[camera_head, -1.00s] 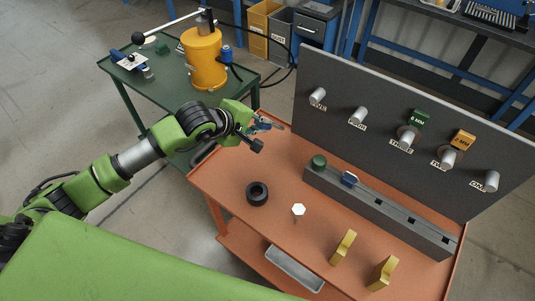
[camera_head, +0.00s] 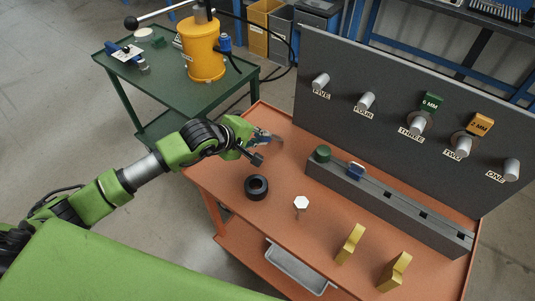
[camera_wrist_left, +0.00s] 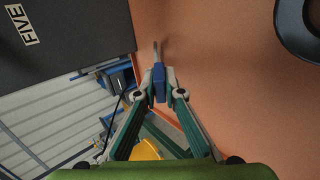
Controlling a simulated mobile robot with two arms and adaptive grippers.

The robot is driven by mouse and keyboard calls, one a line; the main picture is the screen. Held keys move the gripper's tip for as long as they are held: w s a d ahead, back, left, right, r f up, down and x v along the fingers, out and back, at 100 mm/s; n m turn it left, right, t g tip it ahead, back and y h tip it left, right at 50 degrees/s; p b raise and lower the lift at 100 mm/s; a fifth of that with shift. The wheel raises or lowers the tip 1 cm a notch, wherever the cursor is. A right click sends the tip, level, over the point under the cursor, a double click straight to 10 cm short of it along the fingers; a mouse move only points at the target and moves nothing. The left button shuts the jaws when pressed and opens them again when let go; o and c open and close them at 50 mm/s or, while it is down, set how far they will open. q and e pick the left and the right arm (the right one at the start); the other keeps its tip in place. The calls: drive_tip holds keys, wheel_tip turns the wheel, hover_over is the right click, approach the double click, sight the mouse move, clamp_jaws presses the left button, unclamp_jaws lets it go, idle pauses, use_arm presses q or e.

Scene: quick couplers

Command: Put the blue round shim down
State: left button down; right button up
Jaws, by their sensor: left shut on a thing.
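My left gripper (camera_head: 268,140) is over the far left corner of the orange table, left of the dark peg board. In the left wrist view its fingertips (camera_wrist_left: 158,88) are shut on the blue round shim (camera_wrist_left: 158,82), which shows edge-on as a narrow blue piece. Its gap to the orange tabletop (camera_wrist_left: 230,90) is hard to judge. In the head view the fingers mostly hide the shim. My right gripper is in neither view.
A grey slotted rack (camera_head: 390,205) holds a green round piece (camera_head: 322,154) and a blue piece (camera_head: 355,171). Pegs line the dark board (camera_head: 390,145). Tabletop between gripper and ring is clear.

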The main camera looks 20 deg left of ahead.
use_arm(q)
drive_tip(key=shift+f, duration=0.1)
drive_tip(key=c, duration=2.3)
unclamp_jaws()
drive_tip(key=p+v, duration=0.2)
drive_tip(key=v, duration=0.6)
drive_tip(key=shift+p, duration=0.4)
wheel_tip(320, 180, up, 8)
drive_tip(key=s+a+p, duration=0.1)
drive_tip(key=s+p, duration=0.1)
drive_tip(key=p, duration=0.1)
